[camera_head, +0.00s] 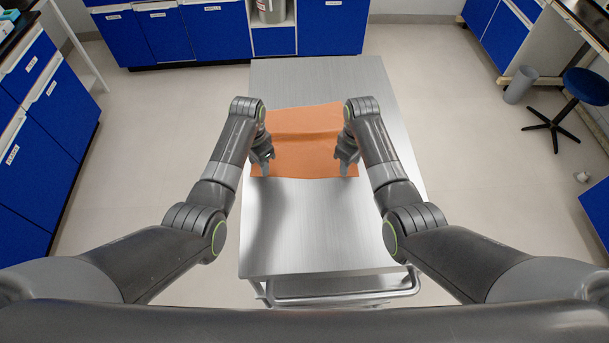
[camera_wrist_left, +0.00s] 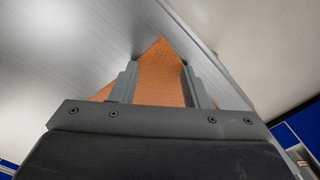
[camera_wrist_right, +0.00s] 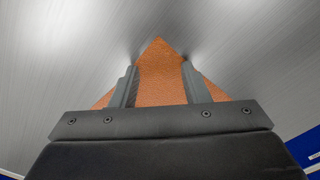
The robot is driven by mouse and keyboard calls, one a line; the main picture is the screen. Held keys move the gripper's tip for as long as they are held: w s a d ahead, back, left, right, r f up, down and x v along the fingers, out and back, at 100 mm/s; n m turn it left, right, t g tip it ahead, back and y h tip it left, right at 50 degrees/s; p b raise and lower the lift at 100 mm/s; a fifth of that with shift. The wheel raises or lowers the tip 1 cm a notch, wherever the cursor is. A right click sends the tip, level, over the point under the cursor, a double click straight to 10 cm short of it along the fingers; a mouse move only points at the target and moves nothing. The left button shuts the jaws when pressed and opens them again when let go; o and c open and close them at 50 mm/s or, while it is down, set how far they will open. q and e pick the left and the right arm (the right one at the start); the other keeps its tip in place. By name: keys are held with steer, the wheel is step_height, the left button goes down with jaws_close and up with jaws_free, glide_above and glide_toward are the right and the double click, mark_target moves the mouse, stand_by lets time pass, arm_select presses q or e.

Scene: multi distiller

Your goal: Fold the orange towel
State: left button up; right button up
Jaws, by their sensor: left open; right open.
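The orange towel (camera_head: 305,152) lies spread on the steel table, roughly square, with a crease or ridge across its middle. My left gripper (camera_head: 264,168) is at the towel's near left corner. In the left wrist view that corner (camera_wrist_left: 162,72) lies between the two open fingers (camera_wrist_left: 160,85). My right gripper (camera_head: 346,168) is at the near right corner. In the right wrist view that corner (camera_wrist_right: 158,70) lies between the open fingers (camera_wrist_right: 160,85). Parts of the towel's sides are hidden behind my wrists.
The steel table (camera_head: 315,230) has bare room in front of the towel and beyond it. Blue cabinets (camera_head: 210,35) stand behind it across the floor. A stool (camera_head: 570,100) and a grey bin (camera_head: 520,85) stand at the right.

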arm_select(q)
steer(key=shift+f, duration=0.1)
arm_select(e)
steer(key=shift+f, duration=0.1)
arm_select(q)
steer(key=shift+f, duration=0.15)
arm_select(e)
steer(key=shift+f, duration=0.1)
arm_select(q)
steer(key=shift+c, duration=0.4)
arm_select(e)
steer(key=shift+c, duration=0.4)
arm_select(q)
jaws_close()
arm_select(e)
jaws_close()
arm_select(q)
steer(key=shift+r, duration=0.25)
